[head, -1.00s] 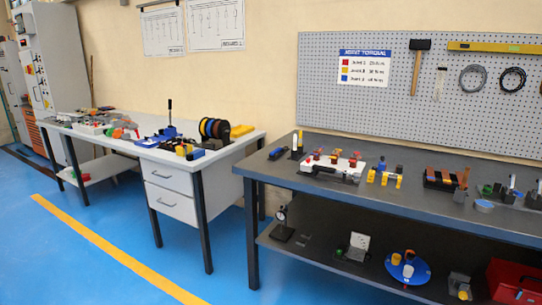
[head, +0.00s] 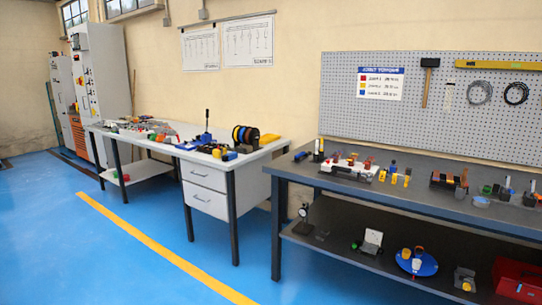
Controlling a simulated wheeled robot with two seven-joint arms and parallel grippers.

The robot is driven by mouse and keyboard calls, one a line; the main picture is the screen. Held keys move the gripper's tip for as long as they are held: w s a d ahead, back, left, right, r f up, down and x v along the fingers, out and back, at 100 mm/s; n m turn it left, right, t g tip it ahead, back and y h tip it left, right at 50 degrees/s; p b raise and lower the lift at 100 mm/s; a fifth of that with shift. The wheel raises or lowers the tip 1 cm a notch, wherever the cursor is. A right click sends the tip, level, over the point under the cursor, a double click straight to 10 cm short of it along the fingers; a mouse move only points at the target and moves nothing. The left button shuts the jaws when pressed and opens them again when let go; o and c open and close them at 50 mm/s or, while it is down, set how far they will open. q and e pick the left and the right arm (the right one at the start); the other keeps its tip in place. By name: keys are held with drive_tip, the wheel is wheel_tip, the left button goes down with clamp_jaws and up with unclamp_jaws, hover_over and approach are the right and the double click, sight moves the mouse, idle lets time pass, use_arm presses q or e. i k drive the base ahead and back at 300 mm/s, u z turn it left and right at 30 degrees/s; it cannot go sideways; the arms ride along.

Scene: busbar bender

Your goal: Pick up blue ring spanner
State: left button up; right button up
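I cannot make out a blue ring spanner for certain; small tools are too tiny to tell apart at this distance. Small blue items show on the dark workbench (head: 340,185), such as a blue piece (head: 301,156) at its left end and a round blue item (head: 480,200) near the right. The white workbench (head: 262,152) to the left also carries blue items, among them a blue block (head: 229,156) and a blue base under an upright black lever (head: 205,137). Neither of my grippers is in view.
A pegboard (head: 440,125) with a hammer (head: 429,80) stands behind the dark workbench. Its lower shelf holds a blue round tray (head: 428,268) and a red toolbox (head: 515,280). Grey cabinets (head: 103,75) stand far left. The blue floor (head: 90,255) with a yellow line (head: 150,245) is clear.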

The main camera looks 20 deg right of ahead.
sight(301, 154)
drive_tip(key=u, duration=0.3)
drive_tip(key=i, duration=1.8)
drive_tip(key=z, duration=0.35)
drive_tip(key=i, duration=1.6)
drive_tip(key=z, duration=1.85)
drive_tip(key=i, duration=0.75)
drive_tip(key=z, duration=0.65)
